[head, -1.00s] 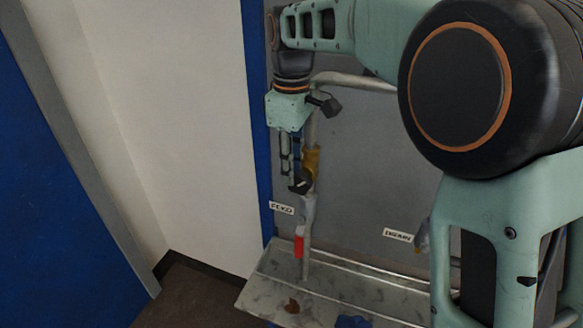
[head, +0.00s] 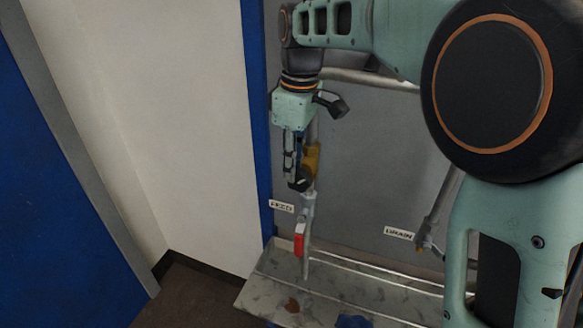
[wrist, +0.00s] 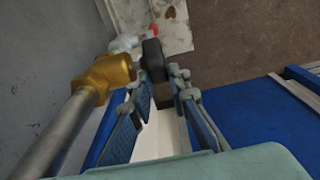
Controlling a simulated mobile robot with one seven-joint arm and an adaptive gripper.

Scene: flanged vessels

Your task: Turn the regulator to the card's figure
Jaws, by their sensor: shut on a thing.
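The brass-coloured regulator (head: 312,157) sits on the upright feed pipe, beside my gripper (head: 297,181). The wrist view shows the brass body (wrist: 106,74) left of my fingers. My gripper (wrist: 160,76) points down along the pipe, its fingers closed on a dark knob (wrist: 153,53) to the side of the brass body. The fingertips hide part of the knob. Any marks on the knob are too small or hidden to read. I see no card with a figure in these views.
A FEED label (head: 282,206) is by the pipe; a DRAIN label (head: 399,233) is by another valve (head: 427,236). A red handle (head: 299,245) hangs below the regulator. A metal shelf (head: 263,296) with stains and a blue item (head: 353,321) lies underneath. A blue post (head: 257,110) stands close left.

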